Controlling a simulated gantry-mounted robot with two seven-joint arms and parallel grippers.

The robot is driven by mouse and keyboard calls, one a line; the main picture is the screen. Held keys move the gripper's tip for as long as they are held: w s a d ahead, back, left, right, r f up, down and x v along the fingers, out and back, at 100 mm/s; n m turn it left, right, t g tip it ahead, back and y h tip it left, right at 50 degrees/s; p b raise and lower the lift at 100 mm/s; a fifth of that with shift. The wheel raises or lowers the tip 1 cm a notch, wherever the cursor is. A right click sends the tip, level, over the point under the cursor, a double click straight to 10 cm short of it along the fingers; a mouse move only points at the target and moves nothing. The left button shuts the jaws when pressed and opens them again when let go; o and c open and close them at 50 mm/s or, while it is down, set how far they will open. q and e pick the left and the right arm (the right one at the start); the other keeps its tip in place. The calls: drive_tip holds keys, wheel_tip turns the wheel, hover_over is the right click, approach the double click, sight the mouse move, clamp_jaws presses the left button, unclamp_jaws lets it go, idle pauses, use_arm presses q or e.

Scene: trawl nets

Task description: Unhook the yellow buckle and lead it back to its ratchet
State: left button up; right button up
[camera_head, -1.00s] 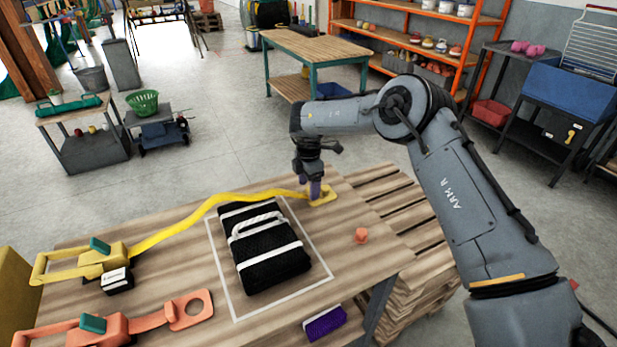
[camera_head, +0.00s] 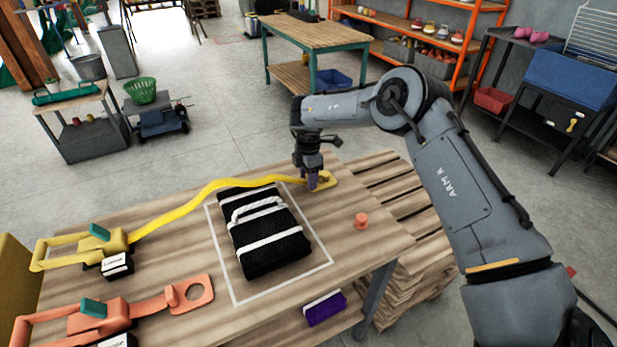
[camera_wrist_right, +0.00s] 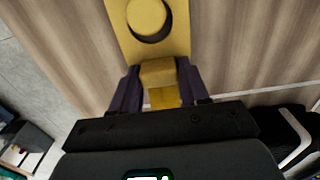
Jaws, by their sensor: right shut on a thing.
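The yellow buckle (camera_head: 328,180) is a flat plate with a round hole, at the right end of the yellow strap (camera_head: 190,200). My right gripper (camera_head: 313,183) is shut on its strap-side end, near the table's far right corner. In the right wrist view the buckle (camera_wrist_right: 178,42) points away from the purple fingers (camera_wrist_right: 160,90). A round yellow peg (camera_wrist_right: 146,16) shows inside its hole, with a dark gap on the near side. I cannot tell how high the plate sits on the peg. The strap runs left to the yellow ratchet (camera_head: 100,261). My left gripper is not in view.
The strap passes along the far edge of a black net bundle (camera_head: 265,232) with white bands, inside a white outline. An orange peg (camera_head: 361,221) stands to its right.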

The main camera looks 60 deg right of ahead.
drive_tip(key=shift+c, duration=0.8)
drive_tip(key=shift+s+d, duration=0.15)
drive_tip(key=shift+d, duration=0.1)
drive_tip(key=shift+d, duration=0.1)
drive_tip(key=shift+r, duration=0.65)
drive_tip(key=shift+r, duration=0.15)
drive_tip(key=shift+r+p, duration=0.55)
drive_tip(key=shift+r, duration=0.1)
drive_tip(key=shift+r+p, duration=0.95)
drive_tip(key=shift+r, duration=0.75)
drive_tip(key=shift+r, duration=0.1)
